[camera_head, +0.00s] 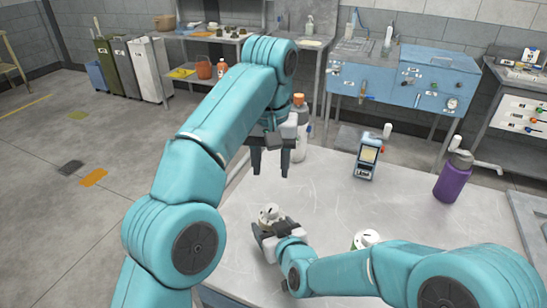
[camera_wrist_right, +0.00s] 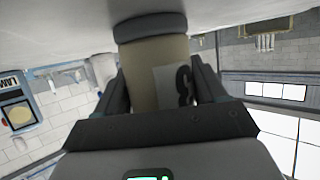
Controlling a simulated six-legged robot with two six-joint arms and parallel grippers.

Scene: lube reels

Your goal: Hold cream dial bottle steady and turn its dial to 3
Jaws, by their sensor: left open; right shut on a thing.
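The cream dial bottle (camera_head: 268,213) stands at the left front of the table, its pale top with a dark mark facing up. My right gripper (camera_head: 268,231) is shut around its body from the front. In the right wrist view, the cream body (camera_wrist_right: 155,75) sits between both fingers (camera_wrist_right: 160,88), with a white label bearing a dark figure and a dark band at the table end. My left gripper (camera_head: 271,165) is open and empty, fingers pointing down, above and behind the bottle, not touching it. The dial's setting is too small to read.
A second white-topped container (camera_head: 366,238) is partly hidden behind my right arm. A handheld meter (camera_head: 367,160), a purple bottle (camera_head: 454,180) and an orange-capped bottle (camera_head: 299,120) stand farther back. The middle of the table (camera_head: 325,195) is clear.

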